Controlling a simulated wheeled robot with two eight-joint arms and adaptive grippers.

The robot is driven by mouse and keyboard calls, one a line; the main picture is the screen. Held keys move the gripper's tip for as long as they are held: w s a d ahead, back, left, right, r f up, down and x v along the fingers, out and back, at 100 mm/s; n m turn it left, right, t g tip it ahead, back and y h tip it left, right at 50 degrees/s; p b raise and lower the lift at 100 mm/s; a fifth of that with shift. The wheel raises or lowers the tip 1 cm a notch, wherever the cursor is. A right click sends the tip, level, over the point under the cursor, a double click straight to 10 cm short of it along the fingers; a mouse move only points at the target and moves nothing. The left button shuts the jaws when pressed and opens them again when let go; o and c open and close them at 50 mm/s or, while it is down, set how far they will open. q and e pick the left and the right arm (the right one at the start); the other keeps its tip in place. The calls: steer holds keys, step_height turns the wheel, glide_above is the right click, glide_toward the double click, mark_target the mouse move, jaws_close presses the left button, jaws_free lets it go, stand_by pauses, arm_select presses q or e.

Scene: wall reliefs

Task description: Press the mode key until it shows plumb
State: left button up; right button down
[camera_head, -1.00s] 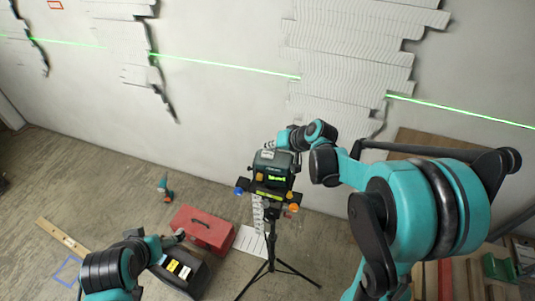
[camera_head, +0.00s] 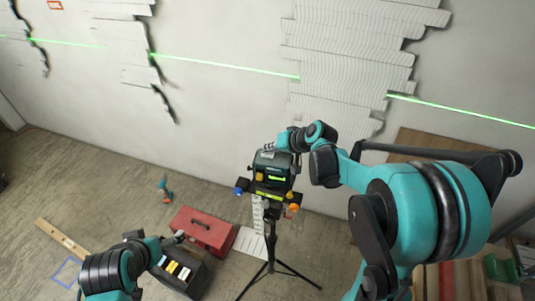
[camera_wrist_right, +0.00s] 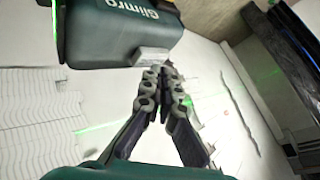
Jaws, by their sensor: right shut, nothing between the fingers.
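A dark green laser level (camera_head: 270,168) stands on a black tripod (camera_head: 271,245) in the head view, with a lit yellow-green display (camera_head: 277,179) too small to read. Its housing (camera_wrist_right: 115,38) fills the upper left of the right wrist view and bears the word "Glimro". My right gripper (camera_wrist_right: 163,72) is shut and empty, its fingertips close to a pale grey block on the housing; I cannot tell whether they touch. I cannot make out the mode key for certain. My left gripper (camera_head: 178,238) is low at the left, its jaws unclear.
A green laser line (camera_head: 220,65) runs along the wall across grey slatted reliefs (camera_head: 345,60). A red toolbox (camera_head: 203,231) and a dark open case (camera_head: 180,272) are on the floor left of the tripod. Boards and other materials lie at the right.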

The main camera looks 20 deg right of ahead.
mark_target(269, 155)
steer(key=shift+f+b, duration=0.45)
steer(key=shift+f, duration=0.05)
stand_by(0.3)
steer(key=shift+r, duration=0.15)
steer(key=shift+r+p, duration=0.6)
steer(key=shift+r, duration=0.15)
steer(key=shift+r+p, duration=1.75)
steer(key=shift+r, duration=0.8)
steer(key=s+f+n+h+b, duration=0.1)
steer(key=s+f+h+b, duration=0.1)
steer(key=s+f+b, duration=1)
steer(key=s+f+n+h+b, duration=0.1)
steer(key=s+f+h+b, duration=0.1)
steer(key=s+f+b, duration=1.1)
step_height(269, 155, down, 8)
steer(key=b, duration=0.9)
steer(key=shift+a+n+g+h, duration=0.15)
steer(key=shift+n+g+h, duration=0.15)
steer(key=shift+h, duration=0.1)
